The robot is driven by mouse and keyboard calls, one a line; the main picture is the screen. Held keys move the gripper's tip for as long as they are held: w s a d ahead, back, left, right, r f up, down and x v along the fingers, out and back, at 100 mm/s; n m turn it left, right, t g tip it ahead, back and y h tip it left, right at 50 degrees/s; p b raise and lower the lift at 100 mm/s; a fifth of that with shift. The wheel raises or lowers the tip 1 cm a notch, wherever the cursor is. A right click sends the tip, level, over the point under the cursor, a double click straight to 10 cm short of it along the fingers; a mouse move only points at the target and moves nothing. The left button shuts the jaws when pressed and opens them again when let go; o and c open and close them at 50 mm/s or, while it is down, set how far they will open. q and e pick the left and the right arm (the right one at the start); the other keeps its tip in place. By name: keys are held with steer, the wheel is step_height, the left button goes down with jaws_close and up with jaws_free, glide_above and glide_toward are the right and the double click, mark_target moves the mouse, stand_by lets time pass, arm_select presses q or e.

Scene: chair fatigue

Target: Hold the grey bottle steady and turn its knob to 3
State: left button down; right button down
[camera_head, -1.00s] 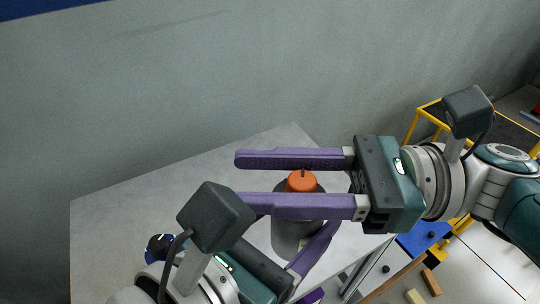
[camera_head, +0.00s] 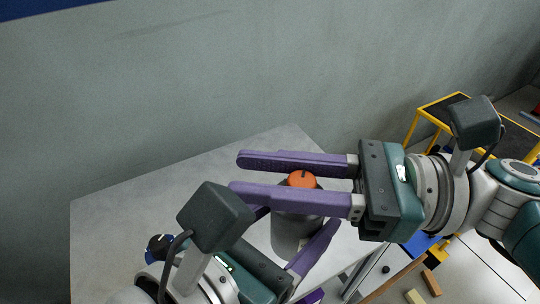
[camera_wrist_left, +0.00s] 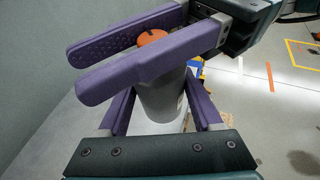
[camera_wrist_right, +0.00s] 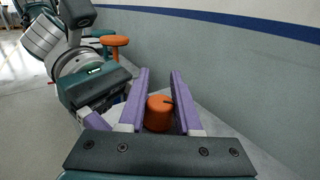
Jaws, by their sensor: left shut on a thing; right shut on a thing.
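The grey bottle (camera_head: 288,236) stands upright on the table, with an orange knob (camera_head: 302,180) on top bearing a dark pointer mark. My left gripper (camera_head: 297,222) is shut around the bottle's body from the near side; the bottle also shows between its fingers in the left wrist view (camera_wrist_left: 160,100). My right gripper (camera_head: 237,174) reaches in from the right and is shut on the knob, one long purple finger on each side. The right wrist view shows the knob (camera_wrist_right: 158,114) between those fingers. No numbers on the bottle are readable; the right fingers hide part of its top.
The grey table (camera_head: 130,210) is bare on its left and far side, with a grey wall (camera_head: 200,80) behind. At the right are a yellow-framed cart (camera_head: 430,118) and wooden blocks (camera_head: 431,283) on the floor. An orange-topped stool (camera_wrist_right: 115,41) shows in the right wrist view.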

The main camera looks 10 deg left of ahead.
arm_select(q)
steer(key=shift+r, duration=0.1)
arm_select(e)
steer(key=shift+w+d+m+t+h, duration=0.1)
steer(key=shift+w+m+t+h, duration=0.1)
steer(key=shift+m+t, duration=0.9)
steer(key=shift+w+m+t+h, duration=0.2)
steer(key=shift+m+t, duration=0.5)
steer(key=shift+t, duration=0.8)
steer(key=c, duration=0.9)
jaws_free()
steer(key=shift+o, duration=0.2)
steer(key=v, duration=1.2)
